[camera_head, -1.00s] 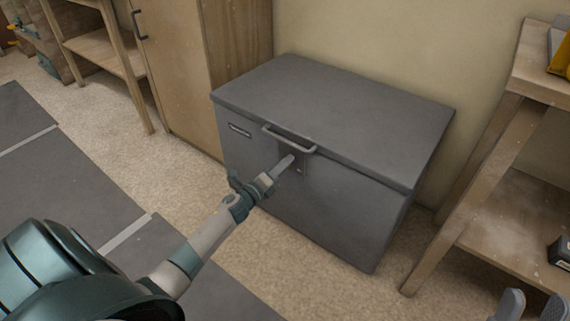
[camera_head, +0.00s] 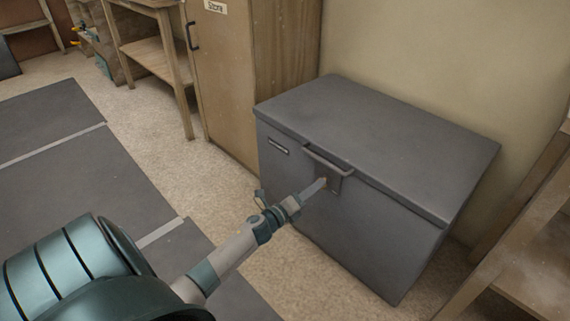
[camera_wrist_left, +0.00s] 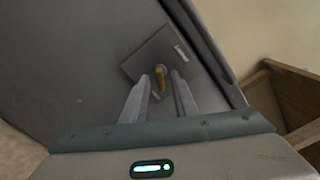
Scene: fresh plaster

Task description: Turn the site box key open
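The site box (camera_head: 350,210) is a dark grey chest with a closed lid and a bar handle (camera_head: 328,160) on its front. Below the handle is a lock plate (camera_head: 337,178); it also shows in the left wrist view (camera_wrist_left: 140,67). A small brass-coloured key (camera_wrist_left: 160,76) stands out from the plate. My left gripper (camera_head: 322,184) is at the plate. In the left wrist view its fingers (camera_wrist_left: 160,80) are apart, one on each side of the key, with gaps visible. The key is hidden or too small to make out in the head view. My right gripper is out of view.
A tall wooden cabinet (camera_head: 225,80) stands left of the box. A wooden shelf unit (camera_head: 520,245) stands close on the right. A plaster wall (camera_head: 430,60) is behind. Grey mats (camera_head: 90,185) cover the floor at left.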

